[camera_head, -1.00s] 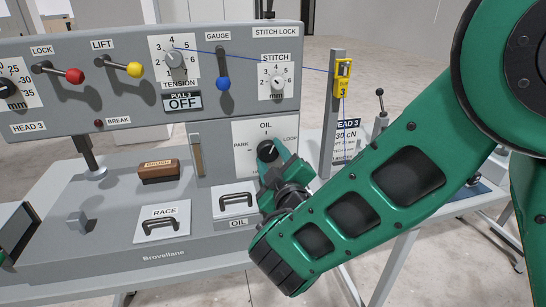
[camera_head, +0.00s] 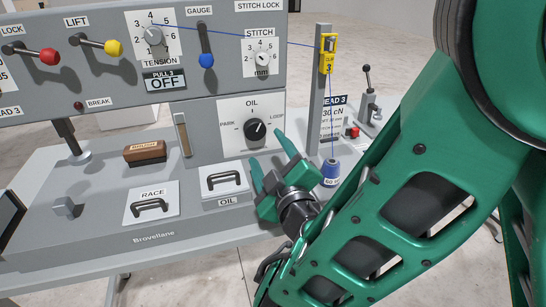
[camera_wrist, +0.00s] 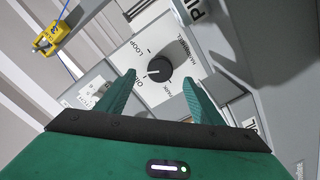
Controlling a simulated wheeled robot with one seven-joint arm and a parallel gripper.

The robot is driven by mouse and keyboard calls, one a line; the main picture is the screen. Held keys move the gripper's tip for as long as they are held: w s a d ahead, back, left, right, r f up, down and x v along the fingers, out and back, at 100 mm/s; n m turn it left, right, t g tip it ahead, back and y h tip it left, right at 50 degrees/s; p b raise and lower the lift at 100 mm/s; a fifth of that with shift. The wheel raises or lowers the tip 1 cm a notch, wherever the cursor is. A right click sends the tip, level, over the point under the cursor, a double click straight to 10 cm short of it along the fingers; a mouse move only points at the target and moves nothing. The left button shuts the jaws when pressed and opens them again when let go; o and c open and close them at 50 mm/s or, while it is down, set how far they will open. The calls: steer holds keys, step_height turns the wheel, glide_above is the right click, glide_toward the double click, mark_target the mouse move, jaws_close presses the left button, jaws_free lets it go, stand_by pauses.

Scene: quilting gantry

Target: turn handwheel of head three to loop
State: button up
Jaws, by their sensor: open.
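The black handwheel knob (camera_head: 255,130) sits on a white dial plate (camera_head: 233,112) marked PARK at left, OIL at top and LOOP at right. Its light pointer mark appears near the OIL side toward LOOP in the head view; the exact setting is hard to tell. My gripper (camera_head: 270,158) is open and empty, in front of and below right of the knob, apart from it. In the wrist view the knob (camera_wrist: 160,69) lies beyond and between the two open fingers (camera_wrist: 158,78), with LOOP, OIL, PARK and HANDWHEEL lettering around it.
A yellow clip (camera_head: 327,55) on a grey post holds a blue thread down to a blue spool (camera_head: 331,174), right of the dial. OIL (camera_head: 223,180) and RACE (camera_head: 151,206) handled covers and a brown brush (camera_head: 145,152) are on the bed below and left.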

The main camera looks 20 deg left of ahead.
steer(key=shift+v, duration=1)
